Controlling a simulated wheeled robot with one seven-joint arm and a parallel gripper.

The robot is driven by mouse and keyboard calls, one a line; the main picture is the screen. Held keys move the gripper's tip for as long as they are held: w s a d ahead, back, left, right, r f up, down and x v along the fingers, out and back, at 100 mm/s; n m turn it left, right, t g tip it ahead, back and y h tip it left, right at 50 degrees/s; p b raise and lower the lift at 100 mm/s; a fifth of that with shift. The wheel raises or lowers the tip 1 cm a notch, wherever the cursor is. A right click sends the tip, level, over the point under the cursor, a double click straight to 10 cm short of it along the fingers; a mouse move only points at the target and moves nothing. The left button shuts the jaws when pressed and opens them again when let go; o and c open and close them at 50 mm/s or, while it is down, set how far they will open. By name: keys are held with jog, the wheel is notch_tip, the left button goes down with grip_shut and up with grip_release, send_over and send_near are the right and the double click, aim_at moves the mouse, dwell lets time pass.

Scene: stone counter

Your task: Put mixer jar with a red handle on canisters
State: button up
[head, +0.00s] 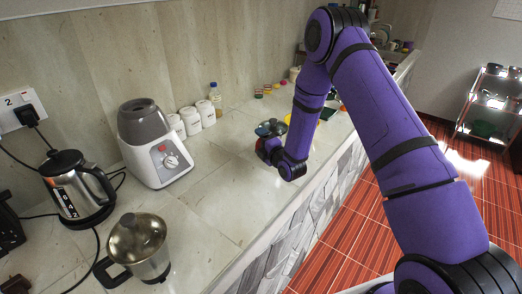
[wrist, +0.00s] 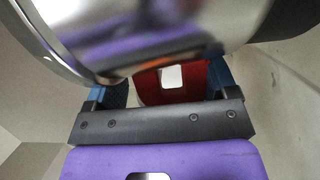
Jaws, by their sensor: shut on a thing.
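In the wrist view, my gripper (wrist: 160,88) is shut on the red handle (wrist: 195,82) of the mixer jar. The jar's shiny metal body (wrist: 150,35) fills the top of that view. Several white canisters (head: 191,121) stand in a row against the wall, left of my gripper. Whether the jar touches the counter cannot be told.
A white and grey mixer base (head: 152,150) stands left of the canisters. A steel jar with a black handle (head: 140,248) and a kettle (head: 75,185) are at the near left. An oil bottle (head: 215,98) stands behind the canisters. The counter (head: 225,170) in front of the canisters is clear.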

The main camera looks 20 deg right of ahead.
jog(key=shift+f, duration=1.6)
jog(key=shift+s+f, duration=0.1)
jog(key=o, duration=0.9)
jog(key=v, duration=1.2)
jog(key=w+d+r+m+g+h, duration=0.1)
jog(key=w+r+m+g+h, duration=0.2)
jog(key=r, duration=0.9)
jog(key=s+d+r+m+g+h, duration=0.1)
jog(key=s+r+m, duration=0.25)
jog(key=r, duration=0.35)
jog(key=s+d+r+m+g+h, duration=0.1)
jog(key=s+d+r+m+g, duration=0.1)
jog(key=r+m, duration=0.3)
jog(key=s+r+m+g, duration=0.2)
jog(key=s+r+m, duration=0.1)
jog(key=s, duration=0.7)
jog(key=s+r+m+g, duration=0.2)
jog(key=s+r+m, duration=0.2)
jog(key=s, duration=0.7)
jog(key=s+r+m+g, duration=0.2)
jog(key=s+r, duration=0.4)
jog(key=s, duration=0.5)
jog(key=shift+d+r+m+h, duration=0.2)
jog(key=shift+r+m+h, duration=0.15)
jog(key=shift+m, duration=0.3)
